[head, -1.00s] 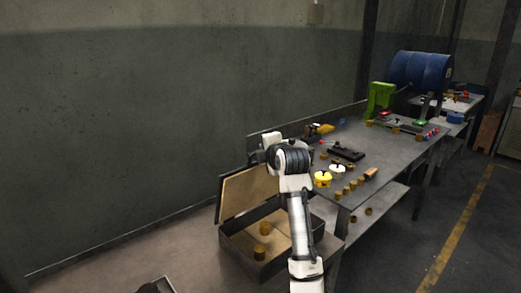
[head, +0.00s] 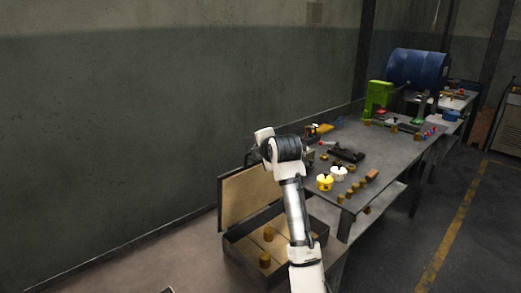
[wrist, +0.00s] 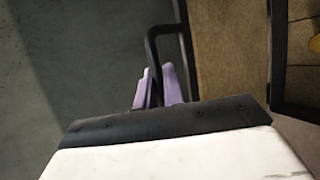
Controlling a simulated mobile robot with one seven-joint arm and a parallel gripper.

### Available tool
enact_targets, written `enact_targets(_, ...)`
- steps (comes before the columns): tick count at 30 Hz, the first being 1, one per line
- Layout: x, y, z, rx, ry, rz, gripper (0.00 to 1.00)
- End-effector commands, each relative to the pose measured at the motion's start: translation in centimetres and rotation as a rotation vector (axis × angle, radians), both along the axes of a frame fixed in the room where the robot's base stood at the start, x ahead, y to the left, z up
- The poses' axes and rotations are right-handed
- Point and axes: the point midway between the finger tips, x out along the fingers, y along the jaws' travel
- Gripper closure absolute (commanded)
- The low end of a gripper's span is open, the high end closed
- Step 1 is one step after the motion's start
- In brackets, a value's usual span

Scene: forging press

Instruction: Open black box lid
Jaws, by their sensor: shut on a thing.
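The black box (head: 236,258) stands low at the lower middle of the head view, left of the workbench. Its lid (head: 243,197) stands raised at the box's back edge, tan inner face showing. In the wrist view the lid (wrist: 228,50) shows tan with a dark edge. A bent black handle (wrist: 151,42) sticks out from its side. My gripper (wrist: 160,88) has pale purple fingers shut on this handle. In the head view my arm's wrist covers the gripper and handle and part of the lid's right side.
Several brass-coloured cylinders lie inside the box, one near its front (head: 264,260). The workbench (head: 385,165) on the right carries a yellow pot (head: 325,183), a white pot (head: 338,174), and more cylinders. The wall (head: 120,130) stands behind. Free floor lies at right.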

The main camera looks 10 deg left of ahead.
Motion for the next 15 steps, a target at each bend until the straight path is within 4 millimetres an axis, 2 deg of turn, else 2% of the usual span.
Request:
enact_targets(5,-0.01,-0.01,0.13,0.003,-0.002,0.0,1.0)
enact_targets(6,-0.01,-0.01,0.13,0.003,-0.002,0.0,0.86)
enact_targets(10,-0.01,-0.02,0.09,0.002,-0.001,0.0,0.69)
enact_targets(15,0.0,-0.01,0.04,0.001,0.0,0.0,0.69)
